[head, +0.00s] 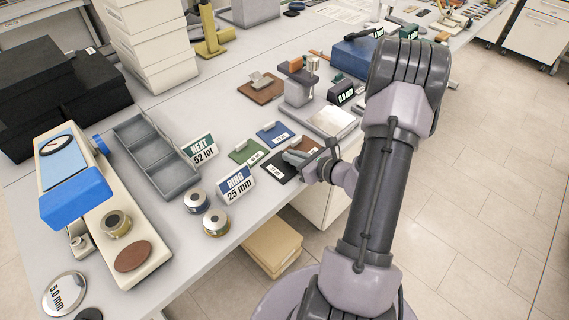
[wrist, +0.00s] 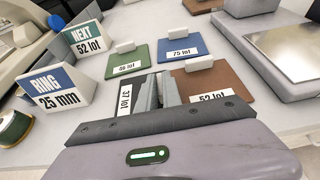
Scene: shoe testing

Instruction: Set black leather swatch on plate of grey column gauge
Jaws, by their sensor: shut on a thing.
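The black leather swatch (head: 277,172) lies on the table, its label reading 37 lot. In the wrist view the black swatch (wrist: 138,88) is partly covered by my fingers. My gripper (head: 301,157) reaches down over it, and in the wrist view my gripper (wrist: 158,92) is shut on the swatch's raised tab, which the fingers hide. The grey column gauge (head: 299,92) stands behind and to the right, with its bare silver plate (head: 333,121) at the front. In the wrist view the plate (wrist: 288,50) is at the upper right.
Green (wrist: 128,62), blue (wrist: 178,49) and brown (wrist: 222,80) swatches lie close around the black one. The NEXT sign (head: 199,150) and RING sign (head: 236,184) stand to the left. A dark block with a display (head: 341,92) stands beside the gauge.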

